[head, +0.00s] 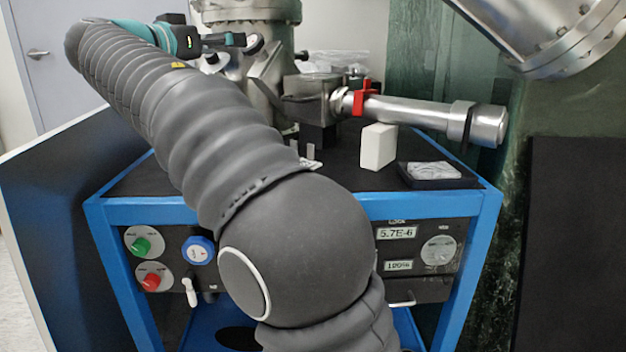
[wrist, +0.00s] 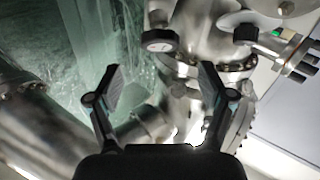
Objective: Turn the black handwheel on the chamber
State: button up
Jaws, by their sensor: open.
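A black handwheel (wrist: 160,40) with a pale face shows in the wrist view, on the steel chamber (wrist: 205,45). It lies ahead of my gripper (wrist: 160,76), between the lines of the two fingers and apart from them. The fingers are spread wide with nothing between them. A second dark knob (wrist: 245,33) sits to the right on the chamber. In the head view my gripper (head: 232,48) is beside the chamber (head: 250,10) at the upper middle. A small round knob (head: 254,44) shows there, but I cannot tell which one it is.
My arm covers much of the blue-framed cart (head: 430,206). A steel tube with a red clamp (head: 365,98) reaches right. A white block (head: 378,147) and a black tray (head: 436,182) stand on the cart top. A large steel flange (head: 570,50) hangs at the upper right.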

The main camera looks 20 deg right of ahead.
jog(key=v, duration=0.6)
jog(key=s+d+f+n+g+y+p, duration=0.2)
jog(key=s+d+f+n+y+p, duration=0.25)
jog(key=d+f, duration=0.5)
jog(key=s+d+f+n+g+y+p, duration=0.1)
jog(key=s+d+f+n+y, duration=0.1)
jog(key=s+f, duration=0.3)
jog(key=s+d+f+n+g+y+p, duration=0.1)
jog(key=s+d+f+n+y+p, duration=0.1)
jog(key=s, duration=0.7)
jog(key=shift+s+d+f+g+y, duration=0.2)
jog(key=shift+d+f+g+y, duration=0.35)
jog(key=shift+f, duration=0.85)
jog(key=shift+a+f, duration=0.1)
jog(key=shift+a, duration=0.05)
